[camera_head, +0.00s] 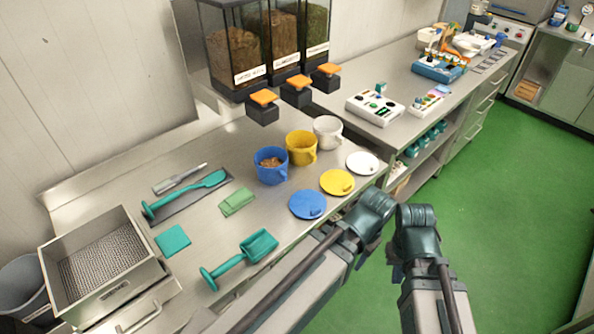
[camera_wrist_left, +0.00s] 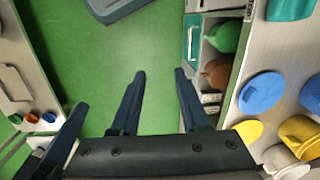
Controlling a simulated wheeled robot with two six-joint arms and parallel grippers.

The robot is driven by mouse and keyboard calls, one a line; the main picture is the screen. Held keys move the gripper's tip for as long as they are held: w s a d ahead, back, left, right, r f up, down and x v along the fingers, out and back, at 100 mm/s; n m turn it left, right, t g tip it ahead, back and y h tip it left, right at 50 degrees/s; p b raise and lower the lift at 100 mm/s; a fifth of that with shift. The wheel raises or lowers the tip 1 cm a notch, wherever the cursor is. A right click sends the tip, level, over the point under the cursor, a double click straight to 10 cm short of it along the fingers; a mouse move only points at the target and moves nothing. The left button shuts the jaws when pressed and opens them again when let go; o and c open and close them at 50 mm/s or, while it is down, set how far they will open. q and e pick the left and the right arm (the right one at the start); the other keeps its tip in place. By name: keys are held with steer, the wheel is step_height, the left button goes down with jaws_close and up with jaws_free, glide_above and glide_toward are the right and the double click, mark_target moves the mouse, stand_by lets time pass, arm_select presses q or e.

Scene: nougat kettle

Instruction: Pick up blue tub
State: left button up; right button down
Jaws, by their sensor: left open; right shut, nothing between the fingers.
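The blue tub (camera_head: 271,170) stands upright and open on the steel counter, with brown contents inside and a handle at its lower right. Its edge also shows in the left wrist view (camera_wrist_left: 312,94), cut off at the right. A flat blue lid (camera_head: 307,205) lies in front of it. My left gripper (camera_wrist_left: 160,74) is open and empty over the green floor, off the counter's edge, away from the tub. My right gripper (camera_head: 416,222) is shut and empty beyond the counter's front edge; its fingertips are hard to make out in the head view.
A yellow tub (camera_head: 301,147) and a white tub (camera_head: 327,131) stand right of the blue one, with a yellow lid (camera_head: 337,182) and white lid (camera_head: 363,163) in front. A green cloth (camera_head: 237,202) and teal scoop (camera_head: 240,259) lie left. Dispensers (camera_head: 272,45) stand behind.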

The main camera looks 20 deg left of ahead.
arm_select(q)
steer(key=w+a+f+t+h+b, duration=0.1)
steer(key=w+a+f+h+b, duration=0.25)
steer(key=w, duration=0.25)
steer(key=n+t+b, duration=0.2)
steer(key=t+b, duration=0.6)
steer(key=t, duration=0.5)
glide_toward(274, 169)
steer(key=w+d+b, duration=0.2)
steer(key=w+b, duration=0.1)
steer(key=w, duration=0.5)
steer(key=shift+d+f+g+y, duration=0.25)
steer(key=shift+g+y, duration=0.05)
steer(key=shift+y, duration=0.05)
steer(key=shift+b, duration=0.3)
steer(key=b+x, duration=0.1)
steer(key=x, duration=0.1)
steer(key=b+x, duration=0.1)
steer(key=x, duration=0.2)
steer(key=shift+d+f, duration=0.2)
steer(key=shift+f, duration=0.15)
steer(key=shift+r, duration=0.1)
